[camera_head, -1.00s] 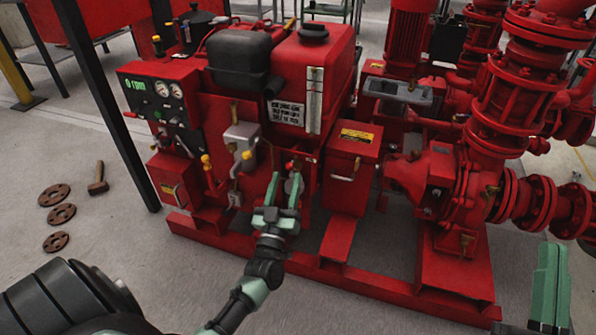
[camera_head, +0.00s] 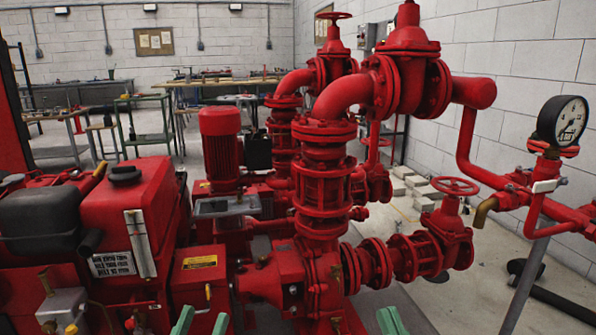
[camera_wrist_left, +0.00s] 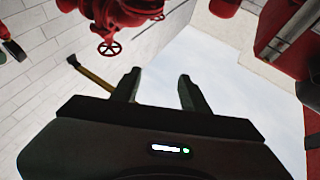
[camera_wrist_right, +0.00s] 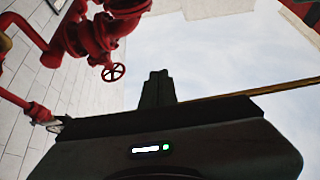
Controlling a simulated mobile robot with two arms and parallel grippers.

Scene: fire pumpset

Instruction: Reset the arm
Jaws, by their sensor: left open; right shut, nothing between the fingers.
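My left gripper (camera_head: 202,322) shows at the bottom edge of the head view, in front of the red pumpset. Its two green fingertips stand apart. In the left wrist view the left gripper (camera_wrist_left: 158,90) is open, with nothing between its fingers. My right gripper (camera_head: 391,322) shows only as a green tip at the bottom edge of the head view, right of the left one. In the right wrist view the right gripper (camera_wrist_right: 158,88) has its fingers together and holds nothing. My arms are mostly hidden below the head view.
The red pump and pipework (camera_head: 325,190) fill the middle. The red tank (camera_head: 130,215) and black canister (camera_head: 40,225) are at left. A pressure gauge (camera_head: 563,122) and red pipes stand at right. Workbenches (camera_head: 215,84) line the back. Open floor (camera_head: 470,290) lies right of the pump.

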